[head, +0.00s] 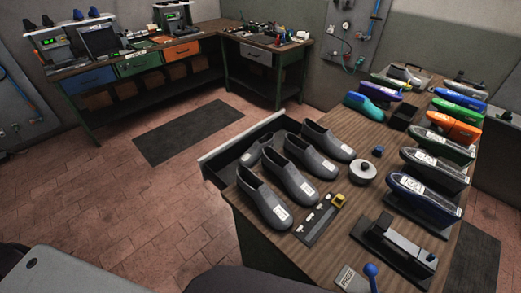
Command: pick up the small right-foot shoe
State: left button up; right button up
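Several dark grey slip-on shoes with white toe labels sit at the left end of the wooden workbench (345,195) in the head view. One is the front-left shoe (262,198), one the middle shoe (299,172), and one the back-right shoe (325,139). The label writing is too small to read, so I cannot tell which shoe is the small right-foot one. Neither of my grippers is in view.
A pale-edged tray (238,138) sticks out at the bench's left. Coloured shoes on stands (428,190) line the right side.

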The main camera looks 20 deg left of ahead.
aim_at(252, 156)
jog(key=k+j+z, duration=0.1)
jog(key=j, duration=0.2)
jog(key=k+j+z, duration=0.1)
jog(key=j, duration=0.2)
jog(key=k+j+z, duration=0.1)
jog(key=j+z, duration=0.15)
jog(key=j, duration=0.45)
jog(key=k+j+z, duration=0.1)
jog(key=j, duration=0.45)
jog(key=j+z, duration=0.25)
jog(key=j, duration=0.85)
jog(key=i+j+z, duration=0.15)
jog(key=j, duration=0.4)
jog(key=j+z, duration=0.1)
jog(key=j, duration=0.4)
jog(key=i+j+z, duration=0.1)
jog(key=j, duration=0.2)
jog(key=i+j+z, duration=0.1)
jog(key=j, duration=0.2)
jog(key=i+j+z, duration=0.1)
jog(key=i+j, duration=0.2)
jog(key=j, duration=0.3)
jog(key=i+j+z, duration=0.15)
jog(key=j, duration=0.15)
jog(key=i+j+z, duration=0.1)
jog(key=j, duration=0.2)
